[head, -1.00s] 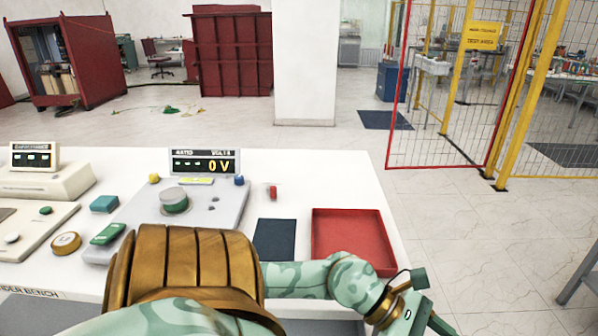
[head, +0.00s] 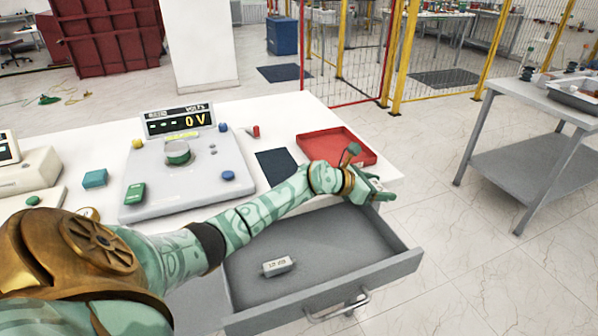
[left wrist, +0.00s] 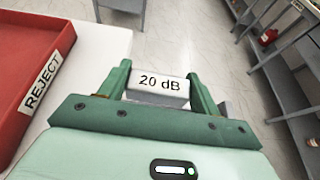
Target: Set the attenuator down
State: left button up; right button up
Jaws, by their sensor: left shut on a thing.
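My left gripper (head: 378,190) is at the right edge of the bench, beside the red tray (head: 365,155). In the left wrist view its two green fingers (left wrist: 158,82) are shut on a pale grey block marked "20 dB", the attenuator (left wrist: 158,86). The floor shows beyond the block. The held block cannot be made out in the head view. A similar small labelled block (head: 278,266) lies in the open grey drawer (head: 340,235); its label is too small to read surely. My right gripper is out of view.
The tray bears a REJECT label (left wrist: 43,80). A dark blue mat (head: 277,165) lies left of it. A grey console (head: 185,185) reading 0 V stands on the white bench. A grey table (head: 540,110) stands at right, across clear floor.

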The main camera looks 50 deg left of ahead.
pick_arm(q)
jog(key=shift+w+a+r, duration=0.15)
jog(key=shift+w, duration=0.3)
jog(key=shift+w+a+r, duration=0.1)
jog(key=shift+w+a, duration=0.05)
jog(key=shift+w, duration=0.25)
jog(key=shift+s+a+f+y, duration=0.1)
jog(key=shift+s+y, duration=0.05)
jog(key=shift+y, duration=0.15)
jog(key=s+f+p, duration=0.1)
jog(key=s+f, duration=0.2)
jog(key=s, duration=0.4)
jog(key=b, duration=0.2)
send_over(342, 248)
jog(key=shift+n, duration=0.3)
jog(key=f, duration=0.5)
jog(key=shift+w+f, duration=0.4)
jog(key=f+b, duration=0.1)
jog(key=f, duration=0.1)
jog(key=s+f+b, duration=0.1)
jog(key=shift+f, duration=0.35)
jog(key=shift+w+f, duration=0.1)
jog(key=shift+f, duration=0.1)
jog(key=shift+r, duration=0.15)
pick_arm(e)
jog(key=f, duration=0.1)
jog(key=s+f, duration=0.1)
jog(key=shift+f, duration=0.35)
